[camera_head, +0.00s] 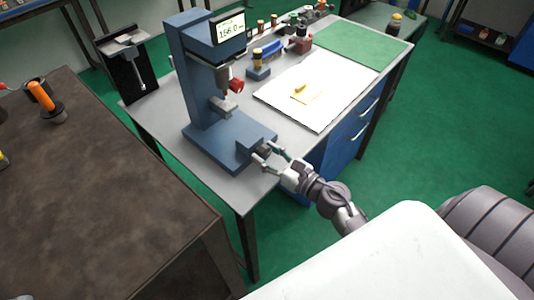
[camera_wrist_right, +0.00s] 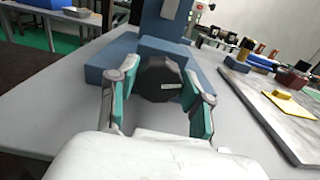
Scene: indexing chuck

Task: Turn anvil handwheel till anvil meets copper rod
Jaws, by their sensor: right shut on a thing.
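The blue machine (camera_head: 190,75) stands on the grey table with a display reading about 156.0. Its anvil appears to be the grey block (camera_head: 222,106) under the upper head, with a red part beside the head. I cannot make out the copper rod for certain. The dark, many-sided handwheel (camera_wrist_right: 160,78) is at the front of the machine's base; a pale mark is on its face. My right gripper (camera_head: 265,158) reaches the base's front. In the wrist view, its fingers (camera_wrist_right: 158,98) sit on both sides of the handwheel, shut on it. My left gripper is out of view.
A white board (camera_head: 318,88) with a yellow item (camera_head: 306,92) lies right of the machine. A green mat (camera_head: 355,44) and several small parts are farther back. A dark brown table (camera_head: 110,170) stands at left, with an orange-handled tool (camera_head: 46,104) on it.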

